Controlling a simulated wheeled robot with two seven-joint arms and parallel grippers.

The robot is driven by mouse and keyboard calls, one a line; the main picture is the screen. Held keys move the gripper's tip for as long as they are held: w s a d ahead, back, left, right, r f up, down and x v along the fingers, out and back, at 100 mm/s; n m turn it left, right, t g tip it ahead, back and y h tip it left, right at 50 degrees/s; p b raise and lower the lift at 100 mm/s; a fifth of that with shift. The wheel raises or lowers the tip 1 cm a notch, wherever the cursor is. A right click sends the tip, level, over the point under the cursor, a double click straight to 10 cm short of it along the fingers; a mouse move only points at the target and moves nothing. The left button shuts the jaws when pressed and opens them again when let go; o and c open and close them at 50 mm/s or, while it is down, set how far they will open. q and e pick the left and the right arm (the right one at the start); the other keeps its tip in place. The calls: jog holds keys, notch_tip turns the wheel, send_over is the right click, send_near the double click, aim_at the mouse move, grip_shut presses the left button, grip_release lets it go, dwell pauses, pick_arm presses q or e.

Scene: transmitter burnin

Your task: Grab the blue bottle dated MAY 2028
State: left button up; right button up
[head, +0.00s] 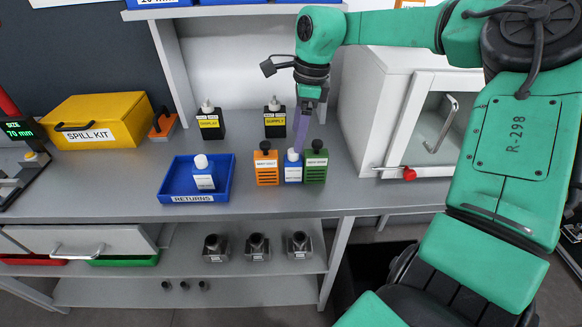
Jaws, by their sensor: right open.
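A small blue bottle (293,171) with a white cap and white label stands on the bench between an orange bottle (266,168) and a green bottle (316,170), both black-capped. Another blue bottle (204,176) with a white cap stands in the blue RETURNS tray (226,187). The dates on the labels are too small to read. My right gripper (298,148) points down, open, with its purple fingers at the cap of the blue bottle in the row. I cannot tell whether they touch it. My left gripper is not in view.
Two black bottles with yellow labels (209,122) (275,120) stand behind. A white cabinet (375,90) with a glass door stands close on the right. A yellow SPILL KIT box (100,112) is at left. The bench front between tray and row is clear.

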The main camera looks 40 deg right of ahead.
aim_at(293, 159)
jog(key=f, duration=0.2)
jog(key=f+p, duration=0.1)
jog(key=f, duration=0.2)
jog(key=a+f+p, duration=0.1)
jog(key=f, duration=0.2)
jog(key=shift+w+f, duration=0.2)
jog(key=shift+w, duration=0.1)
grip_shut()
